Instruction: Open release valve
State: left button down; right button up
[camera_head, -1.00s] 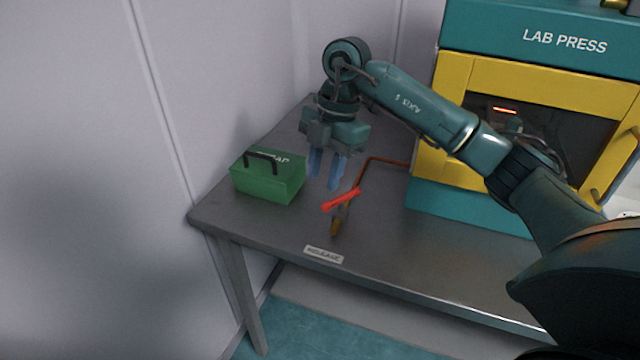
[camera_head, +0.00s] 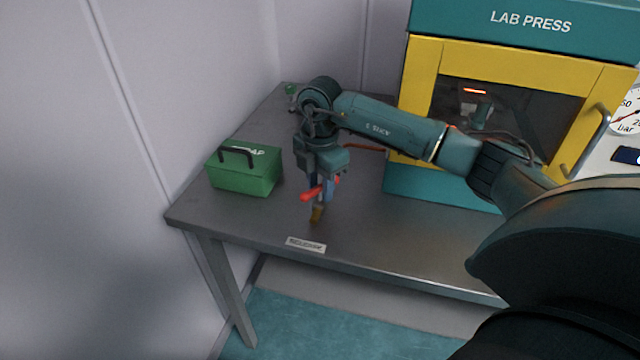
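The release valve's red lever (camera_head: 312,192) sits above its brass-coloured outlet (camera_head: 316,214), near the front of the grey table behind the RELEASE label (camera_head: 305,244). My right gripper (camera_head: 318,188) points down at the lever, its blue fingers at lever height. One finger covers part of the lever, and red shows on both sides of it. The fingers are partly hidden, so I cannot tell whether they grip the lever. My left gripper is not in view.
A green box (camera_head: 243,178) with a dark handle stands left of the valve. The yellow and teal lab press (camera_head: 420,95) stands to the right, with a gauge (camera_head: 627,112) beside it. A copper pipe (camera_head: 365,148) runs behind my gripper. The table's front right is clear.

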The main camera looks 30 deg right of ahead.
jog(key=shift+f, duration=0.35)
jog(key=shift+c, duration=0.4)
grip_shut()
